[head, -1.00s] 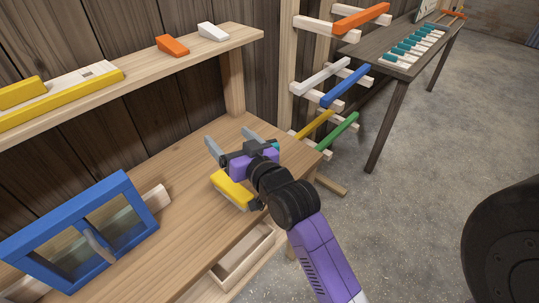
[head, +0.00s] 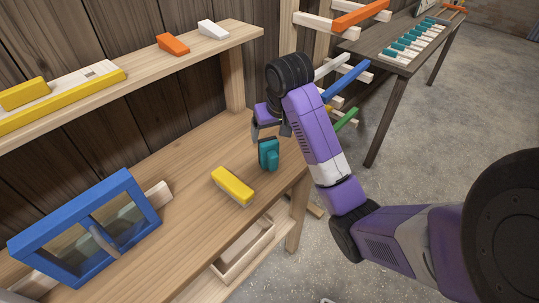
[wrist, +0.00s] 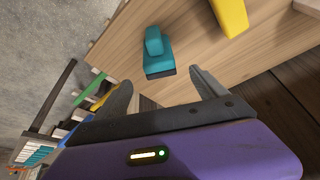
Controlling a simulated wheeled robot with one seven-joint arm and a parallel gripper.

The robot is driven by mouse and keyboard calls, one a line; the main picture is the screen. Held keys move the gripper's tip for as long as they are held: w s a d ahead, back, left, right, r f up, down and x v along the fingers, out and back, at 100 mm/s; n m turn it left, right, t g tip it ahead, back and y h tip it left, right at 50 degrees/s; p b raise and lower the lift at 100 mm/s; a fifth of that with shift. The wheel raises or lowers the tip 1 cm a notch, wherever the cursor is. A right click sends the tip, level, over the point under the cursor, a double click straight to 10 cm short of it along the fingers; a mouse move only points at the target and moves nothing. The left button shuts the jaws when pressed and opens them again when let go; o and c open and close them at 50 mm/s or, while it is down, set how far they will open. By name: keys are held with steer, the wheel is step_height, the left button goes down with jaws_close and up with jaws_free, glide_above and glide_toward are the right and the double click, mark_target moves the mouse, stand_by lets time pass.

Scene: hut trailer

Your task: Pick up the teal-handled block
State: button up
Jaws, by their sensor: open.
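The teal-handled block (head: 268,154) stands on the wooden workbench (head: 190,205), near its right end. It has a teal upright part and handle. In the wrist view the teal-handled block (wrist: 156,50) shows ahead of the fingers, roughly between their lines, with a dark face toward me. My gripper (head: 268,130) is just above and behind the block in the head view, partly hidden by my purple arm. In the wrist view my gripper (wrist: 163,82) has its two grey fingers spread, with nothing between them. A gap to the block appears to remain.
A yellow block (head: 233,186) lies on the bench to the left. A blue-framed box (head: 70,205) stands further left. A shelf (head: 140,75) with orange, white and yellow pieces runs above. Coloured bars (head: 345,80) project at the right, beyond the bench end.

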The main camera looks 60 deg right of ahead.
steer(key=shift+b+x, duration=1.5)
steer(key=shift+x, duration=2.3)
steer(key=shift+s+a, duration=0.1)
jaws_close()
steer(key=shift+r, duration=0.6)
step_height(320, 180, up, 13)
steer(key=p, duration=0.7)
step_height(320, 180, up, 6)
glide_above(269, 142)
steer(key=shift+s+a+f, duration=0.1)
steer(key=shift+s+f, duration=0.05)
